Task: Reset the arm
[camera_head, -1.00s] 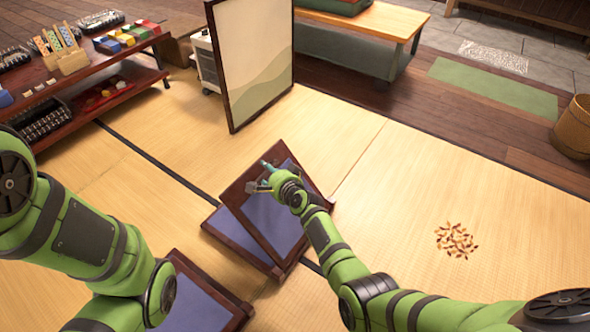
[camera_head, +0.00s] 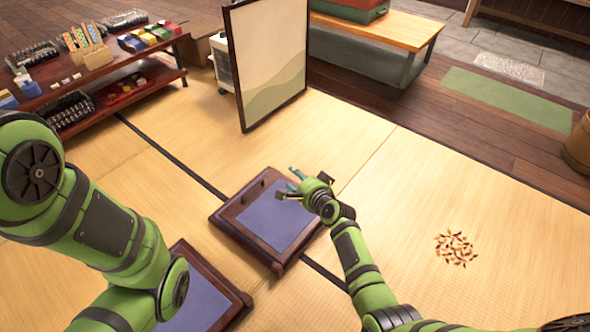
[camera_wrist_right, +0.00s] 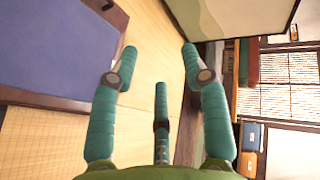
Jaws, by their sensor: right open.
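My right gripper (camera_head: 290,184) is open and empty, at the upper right edge of a brown-framed tray with a blue-grey surface (camera_head: 270,218). In the right wrist view, the teal fingers of the right gripper (camera_wrist_right: 159,62) are spread with nothing between them. The tray (camera_wrist_right: 50,45) shows at the upper left there, apart from the fingers. I cannot tell whether a second tray lies beneath it. My left arm enters from the left in the head view; its gripper is out of frame.
Another brown-framed tray (camera_head: 205,302) lies near the front, partly behind my left arm. A framed screen (camera_head: 272,60) stands beyond the first tray. A shelf with goods (camera_head: 118,70) is at the back left. Brown scraps (camera_head: 455,249) lie on open tatami at right.

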